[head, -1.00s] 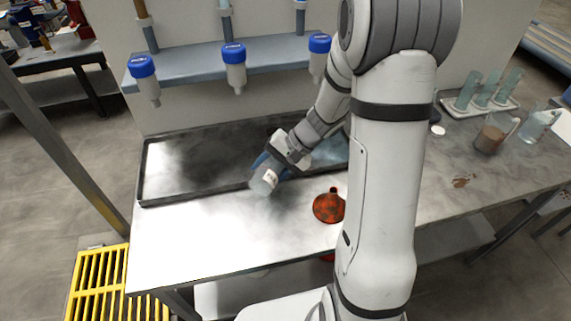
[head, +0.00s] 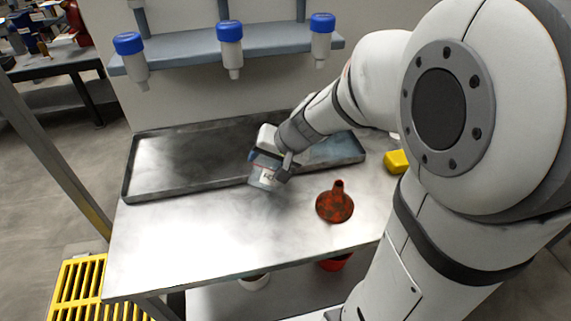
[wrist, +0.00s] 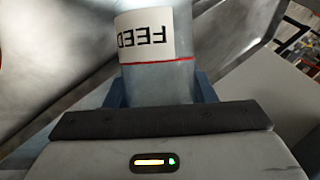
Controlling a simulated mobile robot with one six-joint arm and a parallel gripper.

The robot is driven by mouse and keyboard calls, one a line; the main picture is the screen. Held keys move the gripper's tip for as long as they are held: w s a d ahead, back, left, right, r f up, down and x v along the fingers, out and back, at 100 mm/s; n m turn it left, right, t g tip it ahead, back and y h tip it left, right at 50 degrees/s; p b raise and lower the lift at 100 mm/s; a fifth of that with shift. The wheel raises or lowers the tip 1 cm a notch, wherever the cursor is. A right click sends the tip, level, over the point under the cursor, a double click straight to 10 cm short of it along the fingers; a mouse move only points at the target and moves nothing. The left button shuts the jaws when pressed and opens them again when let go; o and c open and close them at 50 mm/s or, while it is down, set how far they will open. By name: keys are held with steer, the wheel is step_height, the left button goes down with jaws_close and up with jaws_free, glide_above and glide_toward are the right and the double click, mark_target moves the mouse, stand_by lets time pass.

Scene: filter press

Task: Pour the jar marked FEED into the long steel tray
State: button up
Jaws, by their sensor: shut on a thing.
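The jar marked FEED (head: 264,178) is a clear jar with a white label and a red line. It is in my gripper (head: 270,160), which is shut on it. In the wrist view the jar (wrist: 155,75) sits between the blue fingers, its label upside down or mirrored to the camera. In the head view it is tilted, close to the front rim of the long steel tray (head: 165,197). The tray is dark and shallow and lies along the back of the bench. I cannot make out what is inside the jar.
A rusty red funnel (head: 335,205) stands on the bench right of the jar. A yellow block (head: 397,161) lies farther right by my arm. Several blue-capped bottles (head: 230,45) hang from a shelf above the tray. The bench's front left (head: 160,250) is clear.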

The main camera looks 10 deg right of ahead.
steer(key=b, duration=0.1)
steer(key=f+t+b, duration=0.1)
steer(key=b, duration=0.1)
steer(key=shift+w+d+f+n+h, duration=0.15)
steer(key=shift+w+f+n+h, duration=0.15)
steer(key=shift+h, duration=0.1)
steer(key=shift+r+n+t+h+b, duration=0.3)
steer(key=shift+r+t+h+b, duration=0.1)
steer(key=shift+t+b, duration=0.5)
steer(key=shift+s+a+f+t+h+b, duration=0.2)
steer(key=shift+f+t+h+b, duration=0.2)
steer(key=shift+f+b, duration=0.25)
steer(key=shift+s+a+r+n+t+p, duration=0.15)
steer(key=shift+r+n+t+p, duration=0.25)
steer(key=shift+r+p, duration=0.2)
steer(key=shift+s+a+n+t+h+p, duration=0.15)
steer(key=shift+n+t+h+p, duration=0.15)
steer(key=shift+t+h+p, duration=0.3)
steer(key=shift+f+b, duration=0.15)
steer(key=shift+b, duration=0.6)
steer(key=shift+t+b, duration=0.4)
steer(key=shift+b, duration=0.3)
steer(key=shift+s+a+r+n+t+h+b, duration=0.2)
steer(key=shift+r+t, duration=0.25)
steer(key=shift+r, duration=0.4)
steer(key=shift+s+a+r+n+t+h+b, duration=0.1)
steer(key=shift+r+n+t+h+b, duration=0.3)
steer(key=shift+r, duration=0.45)
